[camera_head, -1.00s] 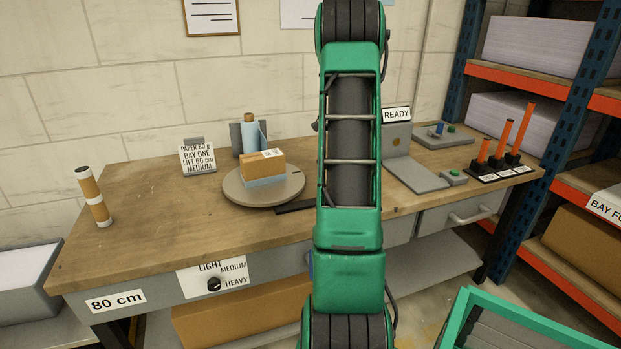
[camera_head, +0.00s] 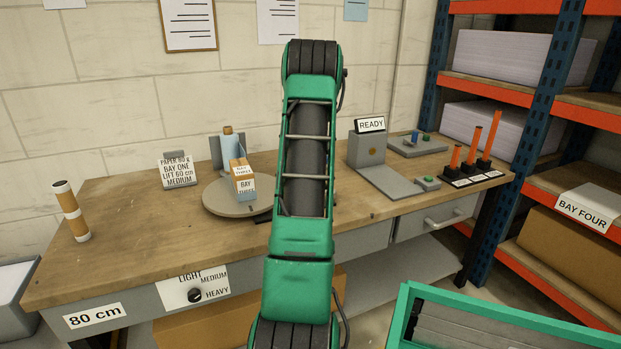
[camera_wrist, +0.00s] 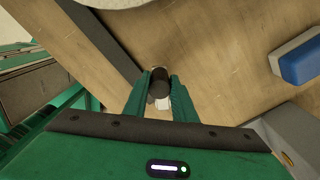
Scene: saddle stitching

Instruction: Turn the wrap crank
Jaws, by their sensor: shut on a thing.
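The wrap turntable (camera_head: 222,207) is a round grey disc on the workbench, with a cardboard parcel (camera_head: 241,182) standing on it. The parcel has a blue band low down and a face reading "BAY THREE". In the wrist view, my gripper (camera_wrist: 158,100) is shut on a dark upright knob (camera_wrist: 160,77), which looks like the crank handle. A dark bar (camera_wrist: 97,38) runs beside it over the wooden top. The pale turntable edge shows at the top of that view. In the head view my green arm hides the gripper and the crank.
A roll of blue film (camera_head: 230,149) stands behind the turntable. A grey unit reading "READY" (camera_head: 368,146) and orange posts (camera_head: 472,150) are to the right. A blue block (camera_wrist: 300,62) is at the right in the wrist view. A green-rimmed bin (camera_head: 404,310) stands in front.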

